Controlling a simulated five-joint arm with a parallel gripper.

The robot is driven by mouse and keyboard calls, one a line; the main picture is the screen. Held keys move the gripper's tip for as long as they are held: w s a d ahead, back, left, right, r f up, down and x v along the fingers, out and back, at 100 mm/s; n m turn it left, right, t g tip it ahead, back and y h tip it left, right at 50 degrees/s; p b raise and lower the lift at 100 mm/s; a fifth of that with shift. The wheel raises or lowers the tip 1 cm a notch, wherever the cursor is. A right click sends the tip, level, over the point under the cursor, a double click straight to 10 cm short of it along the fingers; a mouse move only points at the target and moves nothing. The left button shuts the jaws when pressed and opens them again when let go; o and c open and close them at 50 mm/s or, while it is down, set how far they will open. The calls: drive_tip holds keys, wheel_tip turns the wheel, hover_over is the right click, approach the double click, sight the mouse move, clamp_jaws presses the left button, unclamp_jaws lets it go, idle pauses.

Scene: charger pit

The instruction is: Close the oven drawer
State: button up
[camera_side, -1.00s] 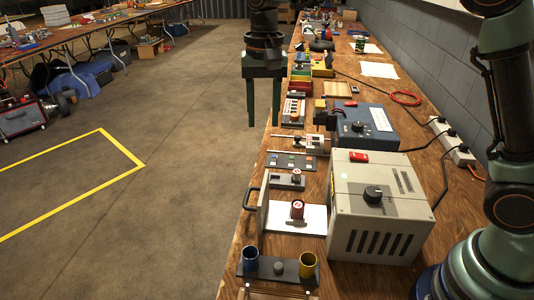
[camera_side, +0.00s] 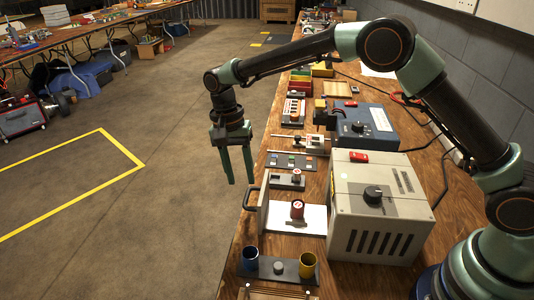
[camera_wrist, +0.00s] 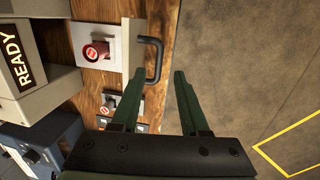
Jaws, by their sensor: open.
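The oven is a beige box (camera_side: 385,215) with a black knob and vents, on the wooden bench. Its drawer (camera_side: 290,218) is pulled out to the left, a white tray with a grey front panel and a black handle (camera_side: 248,200). A red cylinder with a white label (camera_side: 297,209) stands in the tray. In the wrist view the drawer (camera_wrist: 114,60) and handle (camera_wrist: 155,60) show at top centre. My gripper (camera_side: 240,182) is open and empty, pointing down past the bench's left edge, near the handle.
A dark holder with blue and yellow cups (camera_side: 308,264) stands in front of the drawer. Small panels (camera_side: 291,161) and a blue box (camera_side: 363,124) lie behind. Left of the bench is open floor (camera_side: 150,220).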

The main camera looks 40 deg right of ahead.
sight(246, 196)
drive_tip(key=shift+s+d+f, duration=0.15)
drive_tip(key=shift+f, duration=1.05)
drive_tip(key=shift+s+d+f, duration=0.15)
drive_tip(key=shift+f, duration=1)
clamp_jaws()
